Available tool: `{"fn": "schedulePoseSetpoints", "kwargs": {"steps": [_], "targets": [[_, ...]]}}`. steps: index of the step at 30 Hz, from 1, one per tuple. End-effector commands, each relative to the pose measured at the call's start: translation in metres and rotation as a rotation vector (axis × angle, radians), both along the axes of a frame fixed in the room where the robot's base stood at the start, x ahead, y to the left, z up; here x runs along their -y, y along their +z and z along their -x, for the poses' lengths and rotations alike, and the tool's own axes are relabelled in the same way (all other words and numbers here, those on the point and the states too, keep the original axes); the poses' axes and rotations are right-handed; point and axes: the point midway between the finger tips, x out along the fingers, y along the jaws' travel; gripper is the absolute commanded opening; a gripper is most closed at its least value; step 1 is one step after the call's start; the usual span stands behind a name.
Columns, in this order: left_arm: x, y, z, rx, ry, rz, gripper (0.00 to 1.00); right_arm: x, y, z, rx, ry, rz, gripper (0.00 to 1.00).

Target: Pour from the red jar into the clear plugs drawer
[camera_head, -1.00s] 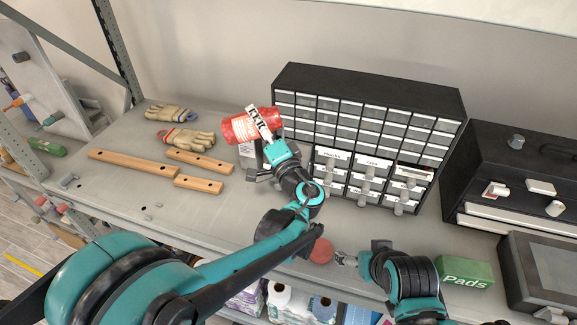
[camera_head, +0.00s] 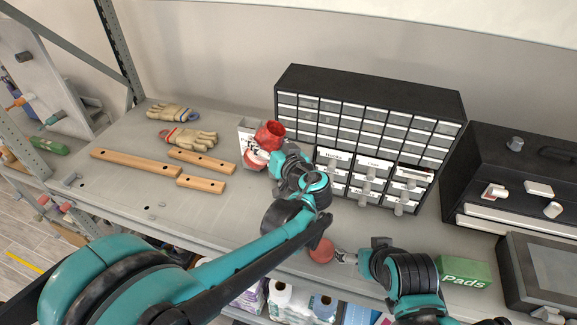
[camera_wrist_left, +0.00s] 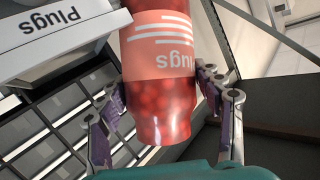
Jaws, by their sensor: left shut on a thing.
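My left gripper (camera_head: 270,152) is shut on the red jar (camera_head: 270,134), in front of the left end of the small-drawer cabinet. The jar is steeply tilted. In the left wrist view the red jar (camera_wrist_left: 158,95) shows round red contents and an upside-down "Plugs" label between the fingers. The plugs drawer (camera_head: 249,131) is a white-fronted piece beside the jar, partly hidden by it. Its "Plugs" front also shows at upper left in the left wrist view (camera_wrist_left: 50,35). My right gripper (camera_head: 346,257) is at a red disc (camera_head: 320,250); its grip is unclear.
The black drawer cabinet (camera_head: 370,85) stands behind the left gripper. Wooden bars (camera_head: 135,163) and gloves (camera_head: 188,139) lie at left. A green "Pads" box (camera_head: 463,272) and a black toolbox (camera_head: 520,170) are at right.

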Motion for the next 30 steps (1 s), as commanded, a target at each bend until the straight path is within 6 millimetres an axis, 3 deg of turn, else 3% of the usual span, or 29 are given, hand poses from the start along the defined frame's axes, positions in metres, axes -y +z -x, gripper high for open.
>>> {"fn": "schedulePoseSetpoints", "kwargs": {"steps": [1, 5, 11, 30], "targets": [[0.003, -0.001, 0.0, 0.0, -0.007, 0.003, 0.42, 0.0, -0.001, 0.0, 0.0, 0.0, 0.0, 0.87], [0.003, -0.001, 0.0, 0.0, -0.006, 0.001, 0.09, 0.0, 0.0, 0.0, 0.0, 0.0, 0.0, 0.87], [0.002, 0.003, 0.0, -0.001, -0.005, 0.001, 0.09, 0.0, 0.003, 0.0, 0.0, 0.0, 0.0, 0.87], [-0.001, 0.058, 0.0, -0.001, 0.002, -0.006, 0.06, 0.0, 0.042, 0.0, 0.0, 0.0, 0.0, 0.87]]}}
